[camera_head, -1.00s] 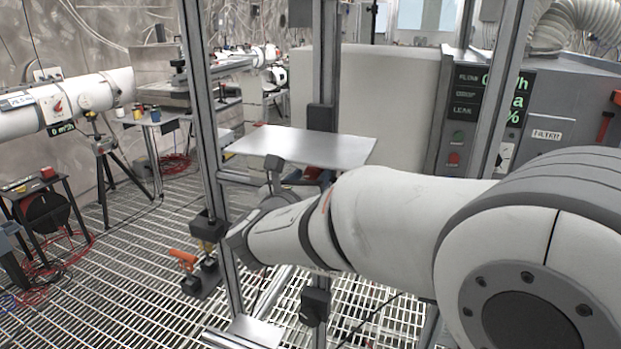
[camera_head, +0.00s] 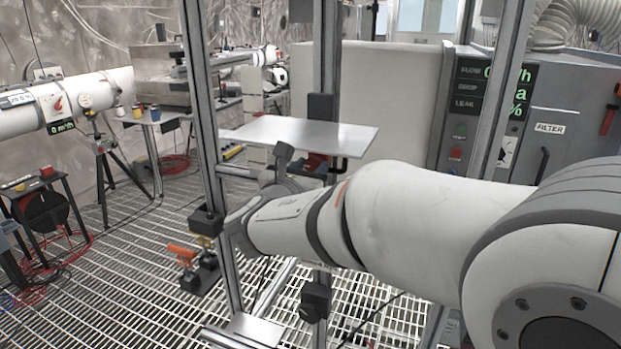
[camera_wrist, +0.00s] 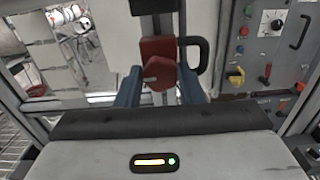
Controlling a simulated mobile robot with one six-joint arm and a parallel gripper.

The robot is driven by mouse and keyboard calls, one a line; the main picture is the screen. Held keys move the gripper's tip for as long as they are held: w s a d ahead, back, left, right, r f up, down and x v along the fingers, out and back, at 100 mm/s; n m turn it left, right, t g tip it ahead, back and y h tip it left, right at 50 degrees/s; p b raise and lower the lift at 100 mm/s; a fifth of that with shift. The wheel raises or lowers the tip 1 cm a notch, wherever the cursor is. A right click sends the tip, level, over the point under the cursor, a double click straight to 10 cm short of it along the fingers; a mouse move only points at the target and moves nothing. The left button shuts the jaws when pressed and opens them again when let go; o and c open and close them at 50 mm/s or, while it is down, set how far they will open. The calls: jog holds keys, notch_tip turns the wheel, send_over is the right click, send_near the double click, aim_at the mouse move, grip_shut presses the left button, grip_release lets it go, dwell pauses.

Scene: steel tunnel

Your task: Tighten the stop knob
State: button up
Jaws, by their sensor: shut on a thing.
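In the wrist view, a red stop knob (camera_wrist: 159,72) sits at the front of a red stop block (camera_wrist: 158,48) on a dark vertical post. The two blue fingers of my gripper (camera_wrist: 160,85) stand on either side of the knob, shut on it. The exact contact is partly hidden by the wrist housing. In the head view, a bit of red (camera_head: 317,162) shows on the middle post under the flat metal plate; my arm hides the knob and fingers there.
A flat metal plate (camera_head: 300,134) juts out close above my wrist. Metal posts (camera_head: 205,120) stand close around the arm. A grey cabinet with a display (camera_head: 490,90) stands at the right. A control panel with knobs (camera_wrist: 265,50) is right in the wrist view. Open grating lies below.

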jog(key=m+b, duration=0.2)
jog(key=b, duration=0.1)
jog(key=m+b, duration=0.3)
jog(key=b, duration=0.1)
jog(key=shift+f, duration=0.4)
jog(key=m+b, duration=0.3)
jog(key=shift+r+b, duration=0.15)
jog(key=shift+b, duration=0.25)
jog(key=shift+r+m+b, duration=0.15)
jog(key=shift+m+b, duration=0.35)
jog(key=shift+b, duration=0.05)
jog(key=shift+r, duration=0.1)
jog(key=o, duration=1)
